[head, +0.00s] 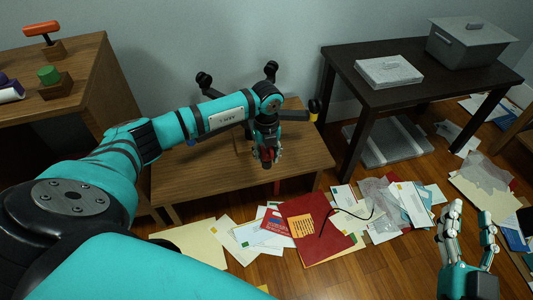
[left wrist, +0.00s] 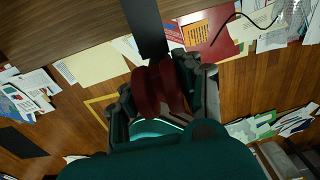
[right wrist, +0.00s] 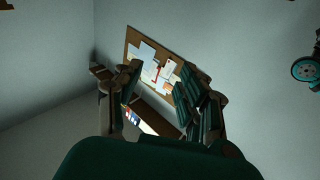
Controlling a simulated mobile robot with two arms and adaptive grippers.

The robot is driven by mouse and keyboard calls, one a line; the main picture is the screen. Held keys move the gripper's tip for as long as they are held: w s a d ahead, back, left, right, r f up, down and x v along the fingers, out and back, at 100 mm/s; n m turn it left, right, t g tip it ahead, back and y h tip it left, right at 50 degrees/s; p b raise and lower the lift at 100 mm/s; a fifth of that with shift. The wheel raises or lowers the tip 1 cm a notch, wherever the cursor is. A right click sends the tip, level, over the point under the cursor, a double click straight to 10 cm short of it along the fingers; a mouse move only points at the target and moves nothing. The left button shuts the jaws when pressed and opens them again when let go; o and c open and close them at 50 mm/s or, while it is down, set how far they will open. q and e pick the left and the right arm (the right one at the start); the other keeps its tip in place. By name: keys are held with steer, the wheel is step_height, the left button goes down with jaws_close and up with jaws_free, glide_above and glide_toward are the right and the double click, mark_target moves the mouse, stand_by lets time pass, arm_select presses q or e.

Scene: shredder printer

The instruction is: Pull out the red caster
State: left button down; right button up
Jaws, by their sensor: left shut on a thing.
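A black chair base (head: 291,114) with several legs lies on the low wooden table, with black casters (head: 204,80) on its leg ends. My left gripper (head: 266,151) hangs above the table's front part, shut on the red caster (left wrist: 157,92). In the left wrist view the caster sits between the fingers, at the end of a dark leg (left wrist: 146,28). I cannot tell whether the caster is still seated in that leg. In the head view the gripper mostly hides it. My right gripper (head: 467,235) is open and empty at the lower right, away from the chair base.
The low table (head: 205,172) stands between a wooden desk (head: 75,100) at left and a dark table (head: 420,75) at right. Papers and a red folder (head: 312,225) cover the floor in front. A grey bin (head: 467,45) stands on the dark table.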

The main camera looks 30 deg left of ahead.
arm_select(q)
steer(key=shift+w+r, duration=0.15)
steer(key=shift+r, duration=0.15)
arm_select(e)
steer(key=shift+f+g, duration=0.3)
steer(key=shift+f, duration=0.15)
arm_select(q)
steer(key=shift+r, duration=0.1)
steer(key=shift+r+p, duration=0.15)
steer(key=shift+p, duration=0.25)
arm_select(e)
steer(key=shift+d+f+g+h, duration=0.2)
steer(key=shift+f+g, duration=0.1)
steer(key=shift+f, duration=0.3)
steer(key=shift+d+f+g+h, duration=0.1)
steer(key=shift+f+g+h, duration=0.15)
steer(key=shift+f, duration=0.35)
steer(key=shift+f, duration=0.1)
arm_select(q)
steer(key=c, duration=1.5)
jaws_free()
jaws_close()
